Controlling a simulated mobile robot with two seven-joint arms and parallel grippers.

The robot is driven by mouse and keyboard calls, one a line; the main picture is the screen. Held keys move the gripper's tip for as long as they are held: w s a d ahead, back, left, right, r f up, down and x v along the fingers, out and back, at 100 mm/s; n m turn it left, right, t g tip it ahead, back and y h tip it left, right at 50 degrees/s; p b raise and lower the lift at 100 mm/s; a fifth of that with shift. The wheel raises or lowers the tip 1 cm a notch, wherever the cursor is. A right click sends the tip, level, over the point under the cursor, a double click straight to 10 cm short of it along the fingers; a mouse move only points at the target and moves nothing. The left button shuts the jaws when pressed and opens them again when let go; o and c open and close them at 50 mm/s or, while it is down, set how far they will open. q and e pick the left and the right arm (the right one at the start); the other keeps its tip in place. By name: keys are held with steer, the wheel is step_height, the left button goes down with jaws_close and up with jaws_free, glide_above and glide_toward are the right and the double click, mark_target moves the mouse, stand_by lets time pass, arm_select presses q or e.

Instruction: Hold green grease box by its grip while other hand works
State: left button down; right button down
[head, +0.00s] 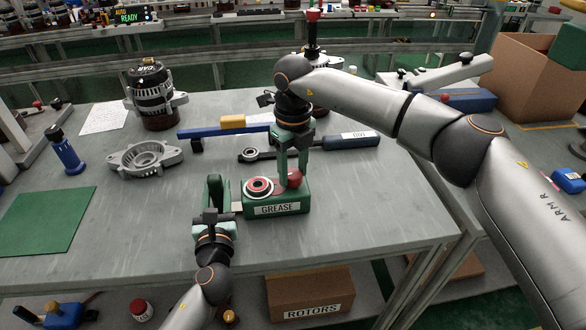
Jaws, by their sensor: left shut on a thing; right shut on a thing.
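The green grease box (299,204), labelled GREASE, sits on the grey workbench. My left gripper (212,218) comes up from the front edge and is shut on this grip.
Behind the box lie a blue-handled tool (350,140) and a blue bar with a yellow block (232,122). An alternator (150,90), a grey housing (146,158), a blue bottle-like tool (67,152) and a green mat (45,220) are left. Bench right of the box is clear.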

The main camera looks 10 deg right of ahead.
mark_target(294, 173)
steer(key=n, duration=1.2)
steer(key=shift+n, duration=0.4)
steer(key=shift+d, duration=0.1)
steer(key=shift+c, duration=1.5)
jaws_free()
step_height(294, 173, up, 12)
